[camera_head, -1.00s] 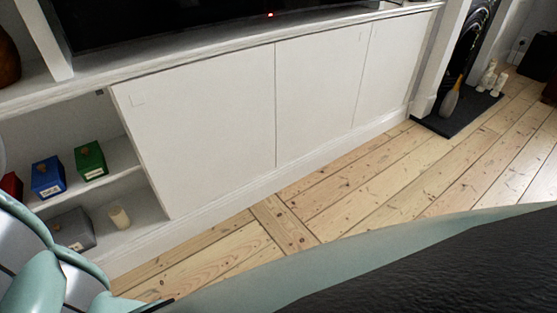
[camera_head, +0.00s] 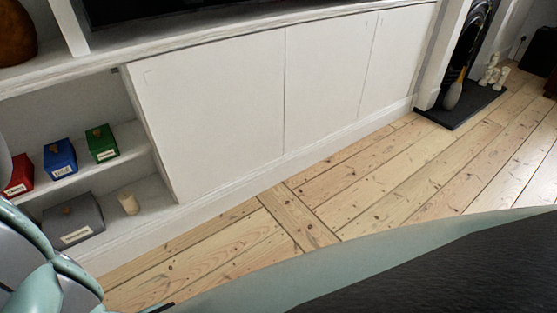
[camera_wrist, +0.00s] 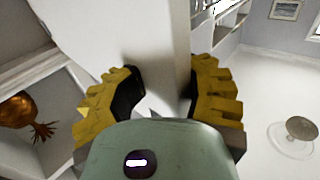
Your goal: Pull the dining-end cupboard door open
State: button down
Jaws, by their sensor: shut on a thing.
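In the wrist view a plain white panel (camera_wrist: 165,45), which looks like the cupboard door, runs down between the yellow-padded fingers of my gripper (camera_wrist: 160,92). The gripper is shut on this panel, a finger on each side; the exact contact is partly hidden by the gripper body. In the head view the left compartment of the white cupboard (camera_head: 75,110) stands open with its shelves showing. The flat doors to its right (camera_head: 215,110) are closed. My gripper and the held panel's edge cannot be made out in the head view.
A brown vase (camera_head: 15,38) is above. Floorboards (camera_head: 300,215) in front are clear. A dark hearth (camera_head: 455,108) lies at right.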

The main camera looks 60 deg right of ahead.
jog(key=shift+f, duration=0.25)
jog(key=c, duration=0.9)
grip_release()
jog(key=shift+w+d+r, duration=0.1)
jog(key=shift+w, duration=0.05)
jog(key=shift+r, duration=0.1)
jog(key=v, duration=1.2)
